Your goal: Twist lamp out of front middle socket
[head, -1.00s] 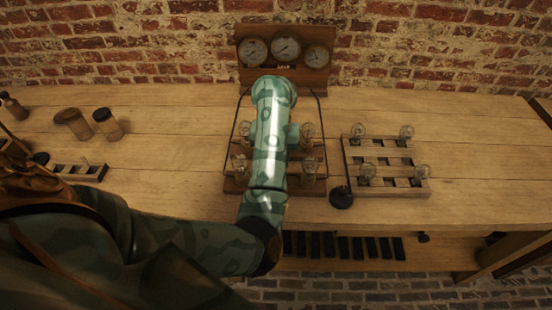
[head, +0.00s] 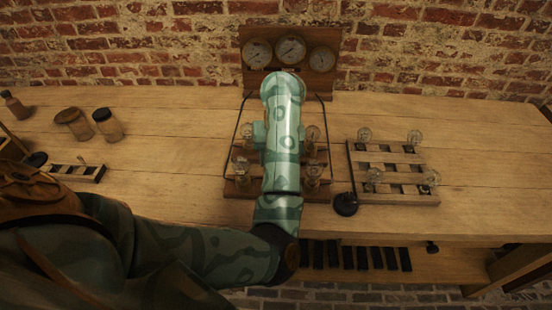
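A wooden lamp board (head: 237,189) stands on the bench, with glass lamps in its sockets. Two lamps show on its left, a back one (head: 247,132) and a front one (head: 240,165). Two show on its right, a back one (head: 313,135) and a front one (head: 313,174). My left arm reaches over the board's middle and covers the middle column, so the front middle socket and any lamp in it are hidden. My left gripper is hidden behind this arm; its grip cannot be seen. My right gripper is out of view.
A wooden rack (head: 400,197) with several lamps stands on the right, by a round black object (head: 346,205). A gauge panel (head: 333,84) stands behind the board. Jars (head: 108,127) and a slotted wooden block (head: 85,173) sit left. The bench is clear at far right.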

